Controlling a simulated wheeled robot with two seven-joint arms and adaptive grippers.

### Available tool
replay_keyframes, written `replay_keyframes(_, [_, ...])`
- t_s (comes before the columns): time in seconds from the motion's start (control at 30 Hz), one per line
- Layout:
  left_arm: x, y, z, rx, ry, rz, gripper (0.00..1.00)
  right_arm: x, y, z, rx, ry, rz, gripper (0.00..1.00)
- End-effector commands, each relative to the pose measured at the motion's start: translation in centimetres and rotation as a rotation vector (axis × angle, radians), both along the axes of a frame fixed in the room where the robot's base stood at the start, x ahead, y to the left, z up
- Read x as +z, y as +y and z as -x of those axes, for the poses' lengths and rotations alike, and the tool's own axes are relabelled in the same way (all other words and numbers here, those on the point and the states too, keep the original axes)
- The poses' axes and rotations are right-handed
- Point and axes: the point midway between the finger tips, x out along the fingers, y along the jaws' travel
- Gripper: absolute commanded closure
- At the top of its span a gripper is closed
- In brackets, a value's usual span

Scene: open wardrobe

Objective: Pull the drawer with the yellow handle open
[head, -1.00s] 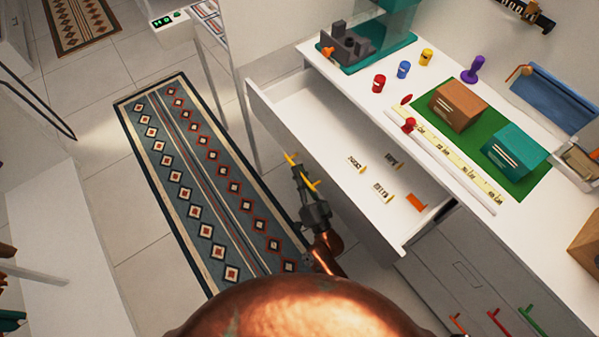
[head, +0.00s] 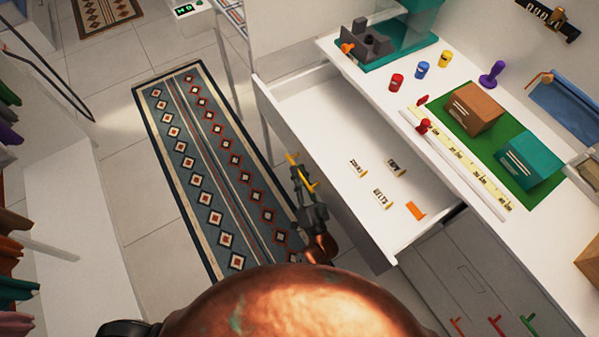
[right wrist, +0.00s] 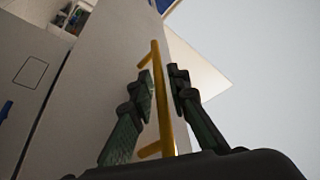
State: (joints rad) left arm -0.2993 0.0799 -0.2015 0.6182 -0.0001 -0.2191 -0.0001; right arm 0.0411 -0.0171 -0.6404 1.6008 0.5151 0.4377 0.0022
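The drawer (head: 318,105) is pulled well out from under the white counter, with its inside showing. Its yellow handle (head: 293,158) is on the outer face of the drawer front. My right gripper (head: 304,178) is at this handle in the head view. In the right wrist view the yellow handle (right wrist: 158,95) runs between the two dark fingers of my right gripper (right wrist: 162,90). My left gripper is not in view.
Several small labelled pieces and an orange piece (head: 416,211) lie in the drawer. The counter holds a brown box (head: 473,108), a teal box (head: 530,160) and coloured pegs. A patterned rug (head: 215,170) lies on open floor left of the drawer.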

Motion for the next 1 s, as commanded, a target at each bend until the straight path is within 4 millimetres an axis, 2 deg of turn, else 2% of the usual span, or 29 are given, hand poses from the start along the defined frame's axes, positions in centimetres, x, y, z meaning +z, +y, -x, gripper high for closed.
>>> replay_keyframes(0.27, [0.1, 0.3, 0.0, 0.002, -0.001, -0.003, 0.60, -0.2, -0.2, 0.4, 0.001, 0.001, 0.000, 0.84])
replay_keyframes(0.37, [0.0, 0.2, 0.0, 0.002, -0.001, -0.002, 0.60, -0.6, -0.7, 1.5, 0.000, 0.001, 0.003, 0.84])
replay_keyframes(0.8, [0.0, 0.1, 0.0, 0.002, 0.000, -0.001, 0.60, -3.3, -3.8, 8.9, 0.001, 0.003, 0.001, 0.84])
replay_keyframes(1.0, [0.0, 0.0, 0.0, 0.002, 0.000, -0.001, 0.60, -3.8, -4.4, 10.3, 0.001, 0.001, 0.000, 0.84])
